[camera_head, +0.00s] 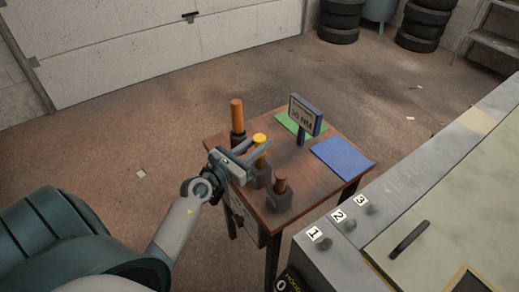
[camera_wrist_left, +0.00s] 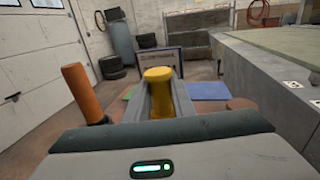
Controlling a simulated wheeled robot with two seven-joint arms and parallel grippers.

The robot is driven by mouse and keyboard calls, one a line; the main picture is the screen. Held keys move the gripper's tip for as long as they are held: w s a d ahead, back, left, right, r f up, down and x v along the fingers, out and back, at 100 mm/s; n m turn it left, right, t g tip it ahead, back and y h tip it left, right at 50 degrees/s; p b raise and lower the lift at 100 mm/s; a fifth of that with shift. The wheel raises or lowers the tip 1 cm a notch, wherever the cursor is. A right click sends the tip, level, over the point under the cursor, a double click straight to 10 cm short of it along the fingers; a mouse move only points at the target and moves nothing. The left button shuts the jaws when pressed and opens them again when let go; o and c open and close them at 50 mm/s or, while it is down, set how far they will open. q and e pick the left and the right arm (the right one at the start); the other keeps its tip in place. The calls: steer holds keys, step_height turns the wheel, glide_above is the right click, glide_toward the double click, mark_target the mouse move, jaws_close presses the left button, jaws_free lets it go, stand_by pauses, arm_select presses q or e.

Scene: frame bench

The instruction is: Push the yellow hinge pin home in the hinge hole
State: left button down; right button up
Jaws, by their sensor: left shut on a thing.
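The yellow hinge pin (camera_head: 259,140) stands upright over a dark block (camera_head: 258,176) on the small wooden table. My left gripper (camera_head: 262,148) is shut on the pin, with a finger on each side of it. In the left wrist view the pin (camera_wrist_left: 160,90) shows between the two fingers, its wider head above them. The pin's lower end and the hole are hidden by the fingers, so I cannot tell how deep it sits. My right gripper is not in view.
A sign (camera_head: 306,114), a green mat (camera_head: 291,124) and a blue mat (camera_head: 342,157) are on the table (camera_head: 310,185). A grey bench (camera_head: 345,255) is close at right.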

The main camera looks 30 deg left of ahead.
mark_target(260, 137)
arm_select(q)
steer(key=shift+r, duration=2.3)
